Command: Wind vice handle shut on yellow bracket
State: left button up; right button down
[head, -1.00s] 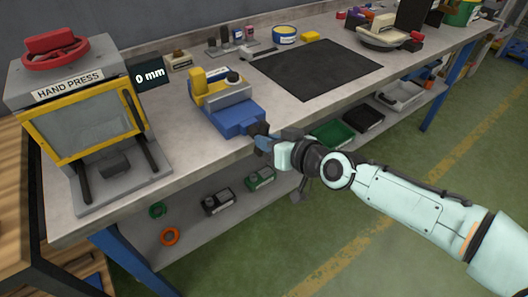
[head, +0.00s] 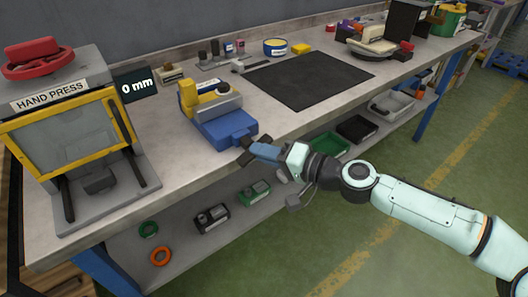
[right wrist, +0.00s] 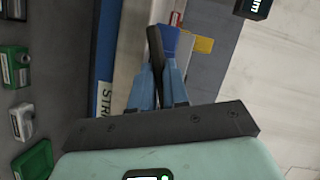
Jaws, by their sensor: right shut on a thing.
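The blue vice (head: 222,128) with grey jaw parts sits at the bench's front edge in the head view. The yellow bracket (head: 188,97) stands at its far left end; whether a gap is left at the jaw I cannot tell. My right gripper (head: 251,149) is at the vice's near end, shut on the dark vice handle (head: 243,157), which the fingers partly hide. In the right wrist view the dark handle (right wrist: 154,46) lies between the blue fingers (right wrist: 160,85), with the yellow bracket (right wrist: 203,45) beyond. My left gripper is not in view.
A hand press (head: 80,130) stands left of the vice, beside a display (head: 137,84) reading 0 mm. A black mat (head: 310,80) lies right of the vice, bare. A lower shelf (head: 185,235) holds small boxes and rings. Floor in front is clear.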

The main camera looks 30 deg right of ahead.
jog(key=shift+a+f+m+t+h, duration=0.2)
jog(key=shift+m+t+h, duration=0.8)
jog(key=shift+m, duration=3.25)
jog(key=shift+a+f+m+t+h, duration=0.1)
jog(key=shift+f+m+t+h, duration=0.3)
jog(key=shift+m+t, duration=2.45)
jog(key=shift+a+f+m+g+h, duration=0.15)
jog(key=shift+m+h, duration=0.75)
jog(key=shift+m, duration=4.7)
jog(key=shift+r, duration=0.1)
jog(key=c, duration=1.1)
grip_release()
jog(key=shift+d, duration=0.15)
